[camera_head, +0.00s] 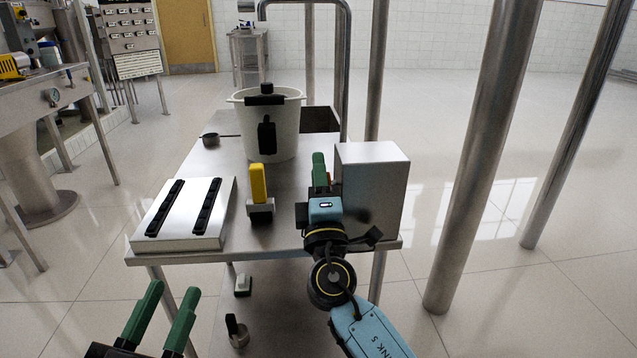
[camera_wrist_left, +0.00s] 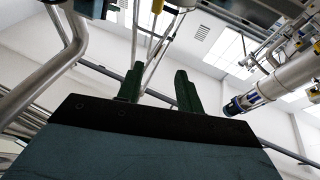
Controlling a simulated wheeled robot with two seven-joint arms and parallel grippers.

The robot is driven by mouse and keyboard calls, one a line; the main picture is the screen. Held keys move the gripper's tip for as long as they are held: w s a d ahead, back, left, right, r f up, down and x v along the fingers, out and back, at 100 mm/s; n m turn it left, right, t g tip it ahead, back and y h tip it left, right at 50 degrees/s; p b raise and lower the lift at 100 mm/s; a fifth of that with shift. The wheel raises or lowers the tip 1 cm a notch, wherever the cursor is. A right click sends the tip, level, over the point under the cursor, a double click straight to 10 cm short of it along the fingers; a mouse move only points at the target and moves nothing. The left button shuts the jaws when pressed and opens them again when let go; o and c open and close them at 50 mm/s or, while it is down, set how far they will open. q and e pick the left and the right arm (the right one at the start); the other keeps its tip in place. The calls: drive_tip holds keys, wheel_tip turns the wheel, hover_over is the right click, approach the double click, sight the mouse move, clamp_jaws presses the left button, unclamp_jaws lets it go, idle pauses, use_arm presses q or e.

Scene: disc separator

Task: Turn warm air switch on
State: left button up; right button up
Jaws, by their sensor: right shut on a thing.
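No switch is labelled clearly enough for me to name it the warm air switch. A yellow upright block (camera_head: 258,182) sits on a grey and black base on the steel table (camera_head: 222,160). My right gripper (camera_head: 320,165) is right of it, close beside a plain metal box (camera_head: 378,190). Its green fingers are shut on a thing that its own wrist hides. My left gripper (camera_head: 172,289) is low at the front left, off the table, with its fingers apart and nothing between them. It also shows open and empty in the left wrist view (camera_wrist_left: 159,72).
A white pot (camera_head: 281,133) with black fittings stands at the table's back. A white plate with two black strips (camera_head: 195,212) lies front left. A small dark pan (camera_head: 211,139) is behind it. A panel with labelled rows (camera_head: 128,32) stands far left. Metal posts (camera_head: 487,150) rise at right.

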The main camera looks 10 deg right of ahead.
use_arm(q)
drive_tip(key=shift+s+r+t+h+b, duration=0.2)
drive_tip(key=shift+s+r+t, duration=0.25)
drive_tip(key=shift+r+t, duration=0.25)
drive_tip(key=shift+s+r+t+h+b, duration=0.25)
drive_tip(key=shift+s+r+t, duration=0.3)
drive_tip(key=shift+r, duration=0.3)
drive_tip(key=shift+s+r+t+h+b, duration=0.2)
drive_tip(key=shift+s+r+t, duration=0.2)
drive_tip(key=shift+r+t, duration=0.3)
use_arm(e)
drive_tip(key=shift+r+t, duration=0.2)
drive_tip(key=shift+t, duration=0.1)
drive_tip(key=o, duration=1)
drive_tip(key=shift+f, duration=0.1)
drive_tip(key=v, duration=1.3)
drive_tip(key=shift+s, duration=0.25)
